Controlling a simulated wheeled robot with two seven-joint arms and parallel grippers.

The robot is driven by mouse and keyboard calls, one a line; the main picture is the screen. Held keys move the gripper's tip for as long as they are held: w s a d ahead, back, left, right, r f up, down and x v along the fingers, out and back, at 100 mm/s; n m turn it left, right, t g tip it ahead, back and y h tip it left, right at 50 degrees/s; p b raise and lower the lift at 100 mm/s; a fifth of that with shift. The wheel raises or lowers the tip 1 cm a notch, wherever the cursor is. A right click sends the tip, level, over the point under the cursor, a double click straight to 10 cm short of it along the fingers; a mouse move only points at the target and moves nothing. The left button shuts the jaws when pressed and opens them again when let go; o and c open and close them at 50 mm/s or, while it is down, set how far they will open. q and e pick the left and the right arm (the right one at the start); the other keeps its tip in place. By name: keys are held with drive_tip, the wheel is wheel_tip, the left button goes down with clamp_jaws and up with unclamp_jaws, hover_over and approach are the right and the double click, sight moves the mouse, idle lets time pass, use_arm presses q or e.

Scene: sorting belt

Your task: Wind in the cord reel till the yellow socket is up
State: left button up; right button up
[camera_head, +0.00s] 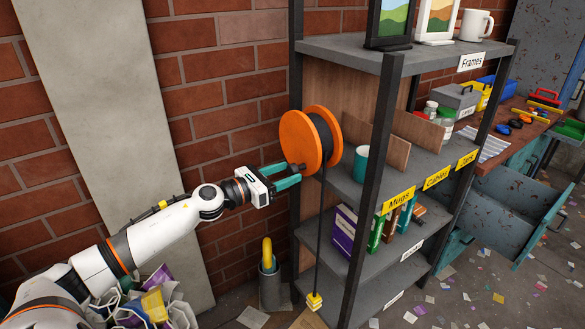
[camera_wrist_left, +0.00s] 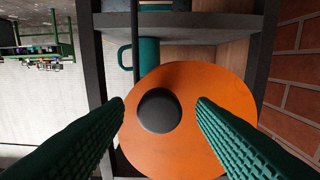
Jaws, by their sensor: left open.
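The cord reel (camera_head: 297,136) has orange discs and a dark drum, mounted at the left side of the shelf unit. A black cord (camera_head: 320,225) hangs down from it. The yellow socket (camera_head: 314,301) hangs at the cord's lower end, low down near the floor. My left gripper (camera_head: 293,173) is open at the reel's near face. In the left wrist view the orange disc (camera_wrist_left: 190,77) fills the middle, with a dark round knob (camera_wrist_left: 159,110) between the two green fingers. The fingers look apart from the knob on both sides. My right gripper is out of view.
The shelf unit (camera_head: 368,200) holds a teal mug (camera_head: 361,163), books and jars. A brick wall (camera_head: 215,75) stands behind my arm. A grey bin (camera_head: 271,287) stands on the floor left of the cord. A cluttered workbench (camera_head: 518,140) is at the right.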

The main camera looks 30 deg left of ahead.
use_arm(q)
drive_tip(key=shift+x, duration=1.4)
drive_tip(key=shift+p, duration=0.3)
clamp_jaws()
